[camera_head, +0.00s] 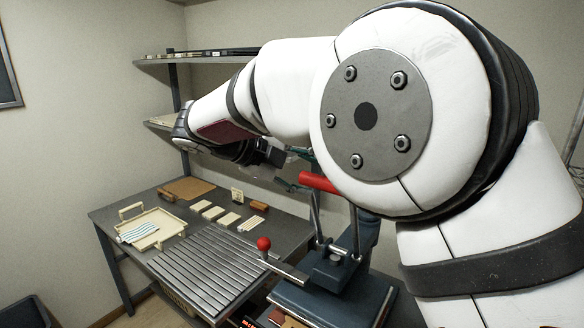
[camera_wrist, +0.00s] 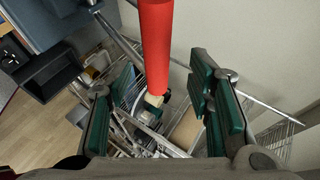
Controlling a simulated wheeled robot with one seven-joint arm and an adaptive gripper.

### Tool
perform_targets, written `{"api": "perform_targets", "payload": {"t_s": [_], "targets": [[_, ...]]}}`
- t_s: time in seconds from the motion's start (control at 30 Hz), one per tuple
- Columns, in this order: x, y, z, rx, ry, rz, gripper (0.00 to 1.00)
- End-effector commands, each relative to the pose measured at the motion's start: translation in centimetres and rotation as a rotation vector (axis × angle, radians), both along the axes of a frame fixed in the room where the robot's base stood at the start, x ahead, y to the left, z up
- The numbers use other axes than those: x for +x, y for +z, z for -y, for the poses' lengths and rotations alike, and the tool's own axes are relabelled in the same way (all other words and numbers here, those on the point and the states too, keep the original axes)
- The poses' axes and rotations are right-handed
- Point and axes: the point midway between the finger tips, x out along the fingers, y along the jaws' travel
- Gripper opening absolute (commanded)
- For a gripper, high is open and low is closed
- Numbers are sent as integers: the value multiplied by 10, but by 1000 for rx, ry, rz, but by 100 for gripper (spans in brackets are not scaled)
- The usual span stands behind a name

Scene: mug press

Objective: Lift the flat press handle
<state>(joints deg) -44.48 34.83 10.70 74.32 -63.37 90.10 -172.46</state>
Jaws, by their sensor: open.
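The flat press (camera_head: 330,275) stands at the lower middle of the head view, with a dark blue body and metal uprights. Its red handle (camera_head: 318,182) is a thick bar near the top of the uprights, partly hidden behind my arm. In the wrist view the red handle (camera_wrist: 155,42) comes down from the top edge, lined up with the gap between my fingers. My gripper (camera_head: 293,170) is open and empty, close to the left end of the handle. Its green finger pads (camera_wrist: 160,85) are on either side of the handle in the wrist view; I see no contact.
A lever with a red ball knob (camera_head: 263,243) sticks out left of the press. A slatted metal rack (camera_head: 205,268) lies on the dark table (camera_head: 105,216). A cream tray (camera_head: 170,222) with a striped cloth and several pale tiles (camera_head: 214,213) are behind it. Wall shelves (camera_head: 160,62) stand at the back.

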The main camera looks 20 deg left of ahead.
Motion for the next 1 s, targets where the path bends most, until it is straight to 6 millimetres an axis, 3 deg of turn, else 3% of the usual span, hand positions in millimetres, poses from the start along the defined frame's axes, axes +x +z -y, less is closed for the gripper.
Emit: {"api": "perform_targets", "payload": {"t_s": [0.1, 0.33, 1.0], "targets": [[-13, 11, -14, 3, 1, -1, 47], [-25, 23, -27, 1, -2, 0, 47], [-28, 27, -26, 15, -13, 9, 47]]}}
